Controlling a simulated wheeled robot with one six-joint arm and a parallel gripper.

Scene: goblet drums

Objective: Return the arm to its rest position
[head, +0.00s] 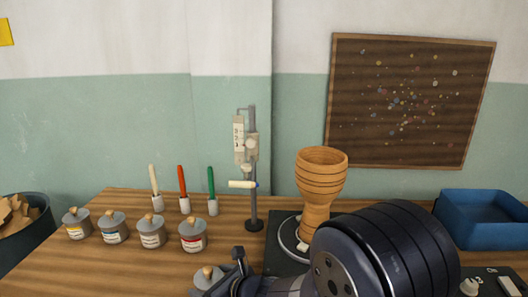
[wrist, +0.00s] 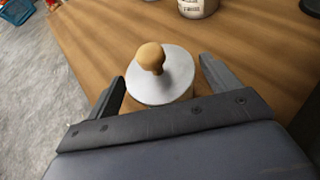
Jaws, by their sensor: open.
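My arm (head: 385,255) reaches across the lower right of the head view, its dark rounded link covering part of the bench. My gripper (wrist: 162,72) is open in the wrist view, one finger on each side of a jar with a grey lid (wrist: 172,82) and a round wooden knob (wrist: 151,56). A gap shows between the fingers and the lid; I cannot tell how far above or below it they are. In the head view the same jar (head: 207,274) stands at the bench's near side, beside my gripper (head: 238,268), and is partly hidden.
Several lidded jars (head: 152,234) stand left on the wooden bench (head: 115,265). Behind them are three coloured sticks in holders (head: 183,188) and a metal stand (head: 252,180). A wooden goblet drum (head: 319,190) stands behind my arm. A blue bin (head: 480,222) is at right.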

